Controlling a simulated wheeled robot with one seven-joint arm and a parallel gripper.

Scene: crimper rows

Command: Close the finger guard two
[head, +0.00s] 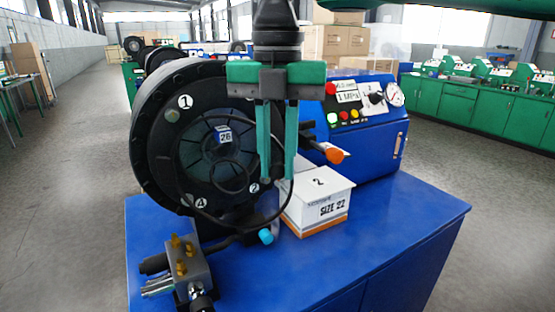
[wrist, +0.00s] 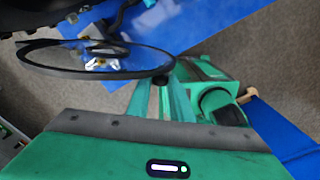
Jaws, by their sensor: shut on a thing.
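Finger guard two is a clear round pane with a black rim (head: 238,172), with a white "2" label near its lower right. It stands swung out from the dark round crimper head, so a gap shows behind it. It also shows at a slant in the wrist view as a black-rimmed pane (wrist: 95,75). My green gripper (head: 277,178) points down at the guard's right edge. In the wrist view its fingers (wrist: 162,100) are shut on a small dark part at the guard's rim. The fingers hide most of that part.
A white "SIZE 22" box (head: 318,208) stands on the blue bench (head: 400,225), close right of my fingers. An orange-tipped handle (head: 334,155) sticks out above it. A valve block (head: 188,262) with brass fittings and a cyan-tipped lever (head: 265,236) are at the front. The front right bench top is clear.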

